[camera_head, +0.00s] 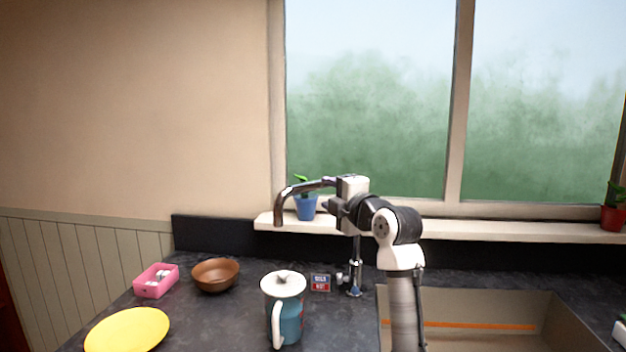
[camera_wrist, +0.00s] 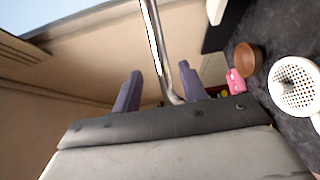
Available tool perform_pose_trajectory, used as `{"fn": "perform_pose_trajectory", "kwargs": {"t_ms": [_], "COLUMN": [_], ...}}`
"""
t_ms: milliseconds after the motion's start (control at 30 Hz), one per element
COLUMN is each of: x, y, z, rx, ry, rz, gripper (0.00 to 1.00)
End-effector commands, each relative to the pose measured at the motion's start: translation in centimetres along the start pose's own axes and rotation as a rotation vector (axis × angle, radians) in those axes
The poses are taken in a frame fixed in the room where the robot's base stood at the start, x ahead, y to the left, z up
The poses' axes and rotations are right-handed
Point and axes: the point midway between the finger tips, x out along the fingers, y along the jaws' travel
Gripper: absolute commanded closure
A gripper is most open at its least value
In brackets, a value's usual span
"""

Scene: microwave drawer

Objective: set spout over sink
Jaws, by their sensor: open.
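The dark metal spout (camera_head: 281,205) of the tap points left, over the counter and away from the sink (camera_head: 545,312). The tap's upright post (camera_head: 357,247) stands behind the counter's middle, left of the sink. My gripper (camera_head: 335,206) is at the spout's inner end, near the top of the post, and hides that joint. In the wrist view, my gripper (camera_wrist: 160,85) is open. Its two dark fingers lie on either side of the spout (camera_wrist: 157,50) in the picture; whether they touch it I cannot tell.
A teal jug (camera_head: 290,318) with a white lid stands on the counter in front of the tap. A brown bowl (camera_head: 216,275), pink box (camera_head: 156,281) and yellow plate (camera_head: 127,331) are farther left. A blue plant pot (camera_head: 306,208) stands on the sill behind the spout.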

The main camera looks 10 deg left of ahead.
Motion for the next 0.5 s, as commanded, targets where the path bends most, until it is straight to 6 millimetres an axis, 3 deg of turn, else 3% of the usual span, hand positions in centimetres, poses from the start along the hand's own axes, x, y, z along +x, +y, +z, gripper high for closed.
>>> {"fn": "perform_pose_trajectory", "kwargs": {"t_ms": [200, 500], "x": [4.7, 7.9], "y": [0.4, 0.1], "z": [-0.1, 0.0], "rx": [0.003, 0.002], "ry": [0.002, 0.001], "rz": [-0.002, 0.000], "gripper": [0.58, 0.58]}}
